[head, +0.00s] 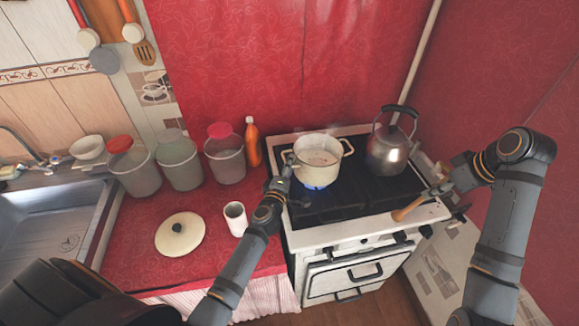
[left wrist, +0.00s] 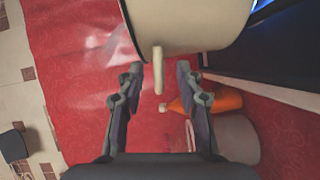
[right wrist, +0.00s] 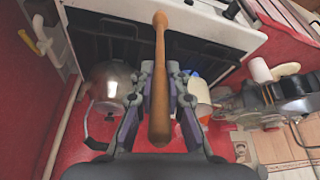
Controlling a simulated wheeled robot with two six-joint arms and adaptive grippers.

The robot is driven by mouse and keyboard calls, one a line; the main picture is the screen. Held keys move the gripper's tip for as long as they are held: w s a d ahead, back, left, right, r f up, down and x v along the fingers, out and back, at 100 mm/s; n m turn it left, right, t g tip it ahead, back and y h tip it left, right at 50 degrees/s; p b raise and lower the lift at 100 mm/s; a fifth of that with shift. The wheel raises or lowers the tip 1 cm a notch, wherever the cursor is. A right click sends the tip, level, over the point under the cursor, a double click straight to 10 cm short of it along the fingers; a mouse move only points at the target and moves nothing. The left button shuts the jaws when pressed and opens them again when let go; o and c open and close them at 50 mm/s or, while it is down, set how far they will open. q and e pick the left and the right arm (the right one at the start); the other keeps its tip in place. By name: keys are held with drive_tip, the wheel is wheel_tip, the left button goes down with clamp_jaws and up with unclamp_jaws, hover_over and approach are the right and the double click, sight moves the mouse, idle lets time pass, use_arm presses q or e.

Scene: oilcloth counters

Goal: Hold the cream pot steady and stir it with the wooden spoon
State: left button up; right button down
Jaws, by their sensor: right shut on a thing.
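The cream pot (head: 317,174) stands on the stove's back-left burner, with a blue flame under it and pale contents inside. My left gripper (head: 287,168) is at its left handle. In the left wrist view, the open fingers (left wrist: 158,78) stand on either side of the pot's handle (left wrist: 158,70), with gaps to both sides. The wooden spoon (head: 408,208) is at the stove's right front. My right gripper (head: 432,192) is shut on it. In the right wrist view, the spoon (right wrist: 160,55) lies lengthwise between the fingers (right wrist: 160,85).
A steel kettle (head: 387,153) stands right of the pot on the stove (head: 340,222). On the red counter left of the stove are a cream lid (head: 180,238), a white cup (head: 235,220), an orange bottle (head: 252,145) and several jars. The stove's front-middle is clear.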

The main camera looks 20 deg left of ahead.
use_arm(q)
drive_tip(key=shift+s, duration=0.1)
clamp_jaws()
use_arm(e)
drive_tip(key=shift+r, duration=0.1)
idle(0.4)
